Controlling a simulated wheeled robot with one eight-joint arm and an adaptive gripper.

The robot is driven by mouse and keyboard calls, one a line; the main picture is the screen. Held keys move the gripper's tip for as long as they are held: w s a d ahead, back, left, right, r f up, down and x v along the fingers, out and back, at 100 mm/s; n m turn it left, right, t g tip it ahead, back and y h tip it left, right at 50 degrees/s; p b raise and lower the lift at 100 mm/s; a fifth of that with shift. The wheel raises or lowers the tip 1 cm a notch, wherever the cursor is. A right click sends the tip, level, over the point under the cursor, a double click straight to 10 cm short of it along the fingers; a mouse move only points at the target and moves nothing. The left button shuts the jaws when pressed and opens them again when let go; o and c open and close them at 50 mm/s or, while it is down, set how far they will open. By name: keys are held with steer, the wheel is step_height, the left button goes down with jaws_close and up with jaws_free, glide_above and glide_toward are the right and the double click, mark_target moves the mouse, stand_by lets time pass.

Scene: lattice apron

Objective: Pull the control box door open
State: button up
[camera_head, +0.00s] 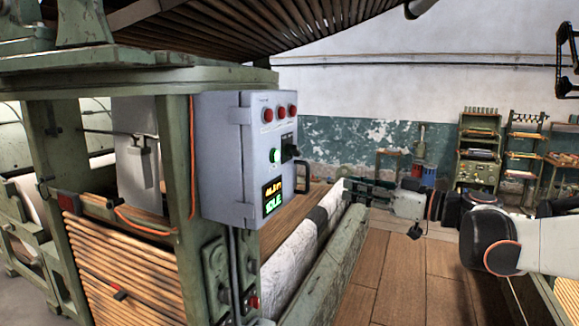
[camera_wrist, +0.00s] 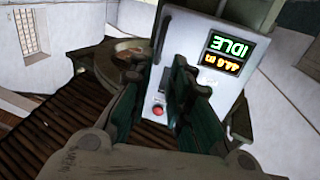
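The control box (camera_head: 222,160) is a light grey cabinet on the green machine frame. Its door (camera_head: 262,132) looks shut, with red buttons, a green lamp, a black knob and a lit display reading IDLE. A dark handle (camera_head: 301,178) stands on the door's right edge. My gripper (camera_head: 350,188) is to the right of the handle, apart from it, fingers toward the box. In the wrist view the picture is upside down; my gripper (camera_wrist: 153,88) shows a gap between its dark green fingers, with nothing held. The door (camera_wrist: 197,32) lies beyond the fingers, which hide part of it.
A green beam (camera_head: 320,265) and a pale roll (camera_head: 300,250) run below my gripper. An orange cable (camera_head: 192,150) hangs left of the box. Shelves (camera_head: 478,150) stand at the far wall. Wooden floor (camera_head: 400,270) lies open at the right.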

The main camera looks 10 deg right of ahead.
mark_target(307, 188)
steer(key=p+x, duration=0.2)
steer(key=x, duration=1.1)
steer(key=shift+w+a, duration=0.15)
steer(key=shift+a, duration=0.05)
jaws_close()
